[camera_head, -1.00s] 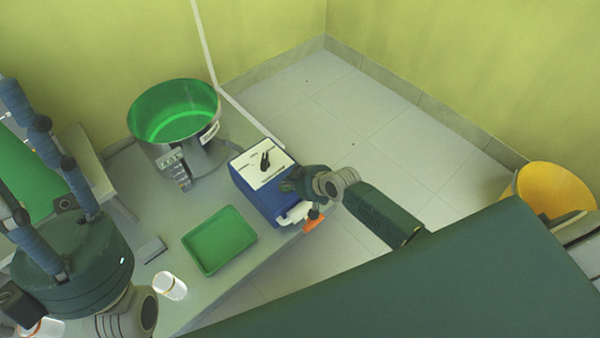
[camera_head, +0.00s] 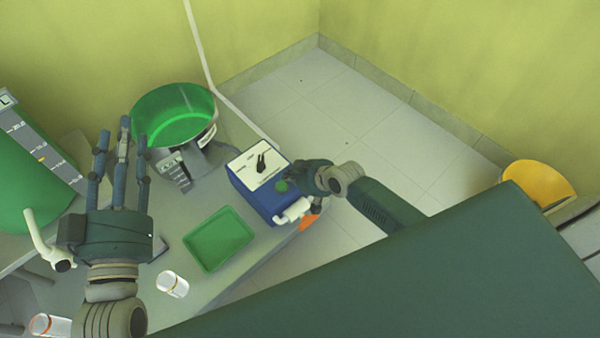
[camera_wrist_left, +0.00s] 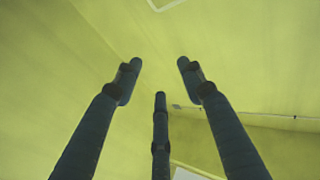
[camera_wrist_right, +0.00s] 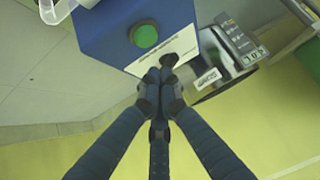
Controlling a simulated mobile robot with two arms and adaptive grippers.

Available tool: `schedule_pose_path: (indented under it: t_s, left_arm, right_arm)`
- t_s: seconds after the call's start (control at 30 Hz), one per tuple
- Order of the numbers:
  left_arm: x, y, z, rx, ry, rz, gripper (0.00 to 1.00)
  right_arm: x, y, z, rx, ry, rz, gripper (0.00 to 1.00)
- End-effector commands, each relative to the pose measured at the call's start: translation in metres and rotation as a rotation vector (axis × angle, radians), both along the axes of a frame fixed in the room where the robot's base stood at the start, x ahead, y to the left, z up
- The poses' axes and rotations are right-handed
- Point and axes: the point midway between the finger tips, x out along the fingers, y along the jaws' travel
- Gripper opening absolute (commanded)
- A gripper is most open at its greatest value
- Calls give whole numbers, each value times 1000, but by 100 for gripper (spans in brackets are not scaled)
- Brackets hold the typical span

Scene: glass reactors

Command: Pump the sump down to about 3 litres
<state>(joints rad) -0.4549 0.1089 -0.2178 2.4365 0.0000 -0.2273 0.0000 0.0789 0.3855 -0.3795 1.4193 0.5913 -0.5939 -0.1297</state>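A round metal vessel (camera_head: 206,150) with bright green inside stands on the bench, with a small marked gauge (camera_head: 174,172) at its front. I cannot tell for sure that it is the sump. A blue box (camera_head: 252,197) with a white top and black switch (camera_head: 261,163) stands to its right, probably the pump. Its green button (camera_wrist_right: 146,36) shows in the right wrist view. My right gripper (camera_head: 292,184) is at the box, and its fingertips (camera_wrist_right: 160,76) are together beside a dark knob; contact is unclear. My left gripper (camera_head: 122,140) is raised, fingers spread and empty.
A large green cylinder (camera_head: 30,185) with a litre scale and a white valve (camera_head: 45,243) stands at left. A green tray (camera_head: 219,240) and a clear jar (camera_head: 172,284) are on the bench. A yellow bucket (camera_head: 538,183) stands at far right. The floor behind is clear.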

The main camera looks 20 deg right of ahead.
Motion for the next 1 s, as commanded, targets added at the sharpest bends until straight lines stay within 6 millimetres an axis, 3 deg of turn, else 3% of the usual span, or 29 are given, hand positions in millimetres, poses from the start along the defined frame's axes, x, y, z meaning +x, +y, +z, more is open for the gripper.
schedule_pose_path:
  t_s: [0.27,0.6,0.8,1.0]
  left_arm:
    - [-3,10,-66,75,291,18,40]
    - [-32,26,-138,152,612,38,40]
    - [-46,33,-158,176,713,45,40]
    - [-50,34,-164,182,739,47,40]
  right_arm:
    - [-17,-8,20,-1,1,1,0]
    - [-34,-17,41,0,0,0,0]
    - [-40,-19,46,-1,0,1,0]
    - [-41,-20,47,0,-1,0,0]
